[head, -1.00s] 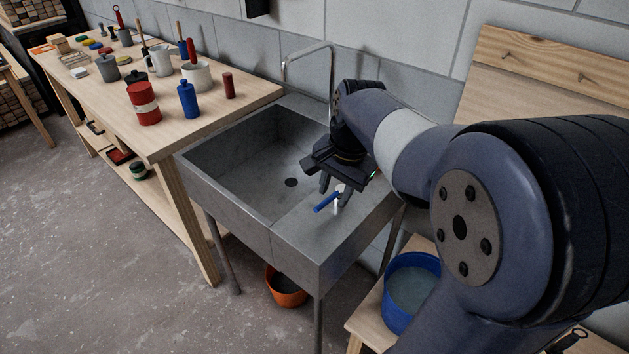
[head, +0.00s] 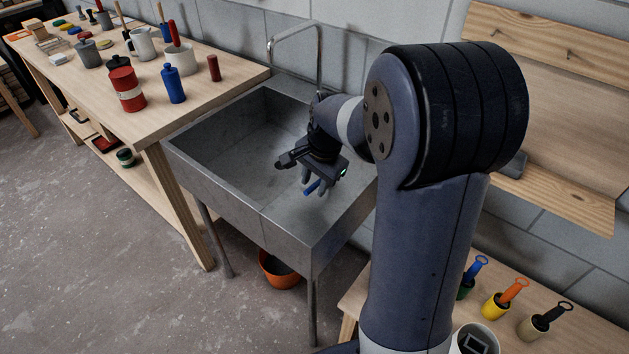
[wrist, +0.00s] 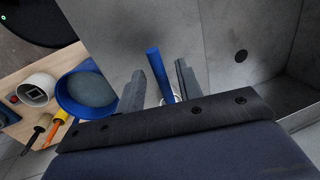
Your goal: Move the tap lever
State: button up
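The blue tap lever (head: 311,188) stands on the grey flat part of the sink (head: 290,222), right of the basin. In the head view it points toward the lower left and my gripper (head: 315,185) partly hides it. In the wrist view the lever (wrist: 158,72) lies between my two open fingers, with a gap on each side. Its pale base shows just beyond the gripper's edge. The fingers look low around the lever; I see no contact. The metal tap spout (head: 294,40) curves over the back of the basin.
A workbench (head: 150,128) with a red tin (head: 126,90), a blue bottle (head: 173,84) and several tools stands left. An orange bucket (head: 280,271) is under the sink. A low bench (head: 510,290) at right holds coloured pots; a blue basin (wrist: 88,90) shows in the wrist view.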

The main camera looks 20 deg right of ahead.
jog(key=shift+f, duration=0.15)
jog(key=shift+c, duration=0.2)
grip_shut()
dwell(0.3)
